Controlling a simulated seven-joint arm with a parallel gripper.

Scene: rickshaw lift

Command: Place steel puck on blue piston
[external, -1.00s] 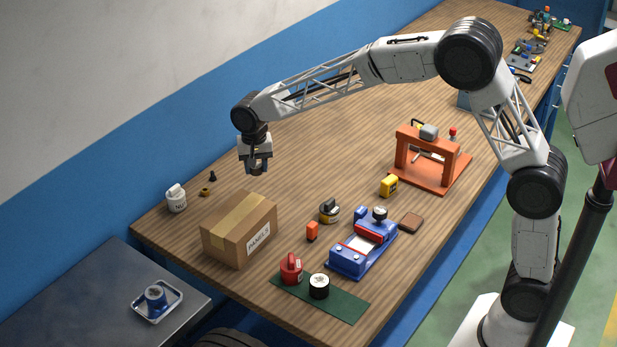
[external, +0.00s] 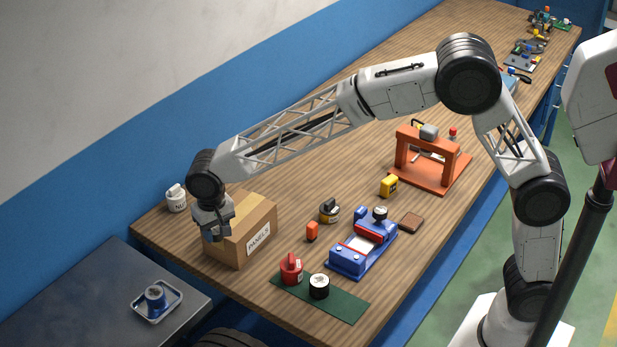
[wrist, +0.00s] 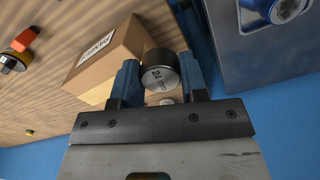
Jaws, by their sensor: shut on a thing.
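My gripper (external: 212,232) is in the air by the left end of the cardboard box, near the workbench's left edge. It is shut on the steel puck; in the wrist view my gripper (wrist: 160,82) has its blue-grey fingers on either side of the puck (wrist: 160,78), a dark cylinder with a bright face marked "24 mm". The puck is hard to make out in the external view. The blue piston (external: 155,297) stands in a metal tray (external: 168,314) on the grey side table, below and left of my gripper. It shows partly at the wrist view's top right (wrist: 288,8).
The cardboard box (external: 225,247) is close beside my gripper. A white canister (external: 176,202) stands behind it. A gap separates the workbench from the grey table (external: 60,305).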

